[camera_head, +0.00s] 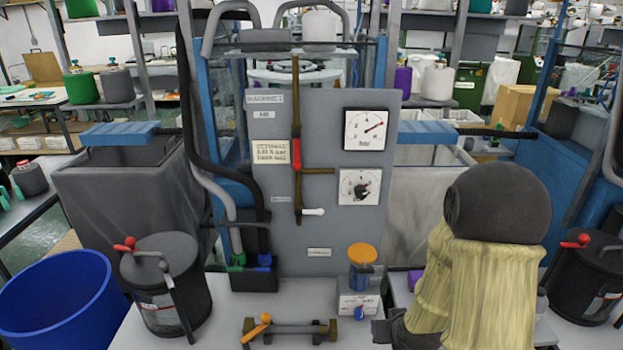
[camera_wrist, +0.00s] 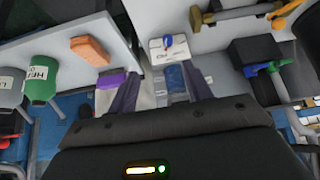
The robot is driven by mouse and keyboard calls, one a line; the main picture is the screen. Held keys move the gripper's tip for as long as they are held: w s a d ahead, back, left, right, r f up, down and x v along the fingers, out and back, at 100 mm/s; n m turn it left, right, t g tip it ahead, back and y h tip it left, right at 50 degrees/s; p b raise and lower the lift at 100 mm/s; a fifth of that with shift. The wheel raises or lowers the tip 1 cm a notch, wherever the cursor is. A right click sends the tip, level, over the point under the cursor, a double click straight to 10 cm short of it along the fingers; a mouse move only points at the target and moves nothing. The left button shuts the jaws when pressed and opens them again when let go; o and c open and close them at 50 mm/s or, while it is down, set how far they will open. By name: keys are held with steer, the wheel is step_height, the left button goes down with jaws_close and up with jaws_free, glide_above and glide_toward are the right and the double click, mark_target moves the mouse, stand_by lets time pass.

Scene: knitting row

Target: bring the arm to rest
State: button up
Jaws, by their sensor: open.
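My arm, with a dark round joint and a pale ribbed cover, stands at the right of the head view. My gripper (camera_head: 388,328) shows there as a dark, partly cut-off shape low beside the white counter. In the wrist view my gripper (camera_wrist: 163,80) has its two dark fingers apart, with nothing held between them. Beyond the fingers are a white box (camera_wrist: 160,55) with a blue knob and a clear bluish jar (camera_wrist: 174,78). In the head view the same jar (camera_head: 363,276) has an orange lid and stands by the box (camera_head: 357,304), left of my gripper.
A grey machine panel (camera_head: 260,200) with two gauges rises behind the counter (camera_head: 225,322). A bar with an orange lever (camera_head: 290,328) lies at the front. Black canisters (camera_head: 165,285) (camera_head: 590,280) stand left and right. A blue tub (camera_head: 60,305) is far left.

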steer(key=s+a+r+g+p, duration=0.3)
steer(key=s+r+g+p, duration=0.1)
steer(key=s+r, duration=0.7)
steer(key=v, duration=0.3)
steer(key=shift+w+r, duration=0.2)
steer(key=shift+r, duration=0.15)
